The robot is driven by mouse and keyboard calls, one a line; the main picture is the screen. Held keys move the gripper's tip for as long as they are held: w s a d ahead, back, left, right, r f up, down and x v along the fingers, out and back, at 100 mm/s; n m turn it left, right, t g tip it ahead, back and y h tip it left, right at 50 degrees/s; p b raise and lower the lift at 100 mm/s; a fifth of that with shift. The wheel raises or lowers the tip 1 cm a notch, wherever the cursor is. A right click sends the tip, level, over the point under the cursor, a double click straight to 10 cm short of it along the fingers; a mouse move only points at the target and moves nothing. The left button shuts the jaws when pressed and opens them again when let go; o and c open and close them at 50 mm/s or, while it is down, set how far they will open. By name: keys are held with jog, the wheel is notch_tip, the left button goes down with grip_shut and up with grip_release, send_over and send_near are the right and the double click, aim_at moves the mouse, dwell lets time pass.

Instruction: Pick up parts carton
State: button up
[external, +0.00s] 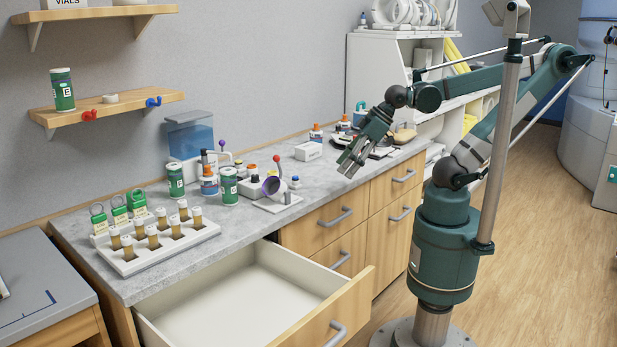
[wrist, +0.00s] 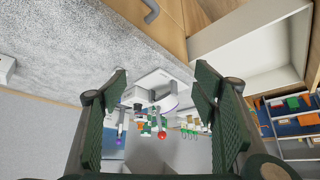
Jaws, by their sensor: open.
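A small white box (external: 308,151), the likeliest parts carton, sits on the grey counter near the wall; I cannot read any label on it. My gripper (external: 350,164) is open and empty above the counter, to the right of this box in the external view and apart from it. In the wrist view, my two green-padded fingers (wrist: 162,90) stand wide apart with nothing held between them. A white block at the left edge (wrist: 6,68) may be the same box, partly cut off.
An open empty drawer (external: 160,322) juts out at the front. A vial rack (external: 150,252), green cans (external: 228,185) and a white stand with a purple cup (external: 275,186) occupy the counter's left and middle. Bottles and a dark tray (external: 380,152) crowd its far end.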

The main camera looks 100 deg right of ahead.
jog(key=shift+r, duration=0.1)
jog(key=w+d+r+n+g+h+p, duration=0.1)
jog(key=w+d+r+p, duration=0.15)
jog(key=w+d, duration=0.2)
jog(key=w+d+r+n+g+p, duration=0.1)
jog(key=w+d+r+p, duration=0.15)
jog(key=d, duration=0.35)
jog(key=n+g+y+p, duration=0.1)
jog(key=n+g+p, duration=0.5)
jog(key=p, duration=0.9)
send_over(309, 146)
jog(key=shift+n+t, duration=0.4)
jog(key=f, duration=0.7)
jog(key=shift+w+f, duration=0.2)
jog(key=shift+s+d+f, duration=0.15)
jog(key=shift+d+f, duration=0.05)
jog(key=shift+d, duration=0.1)
jog(key=shift+f, duration=0.15)
jog(key=shift+f, duration=1.15)
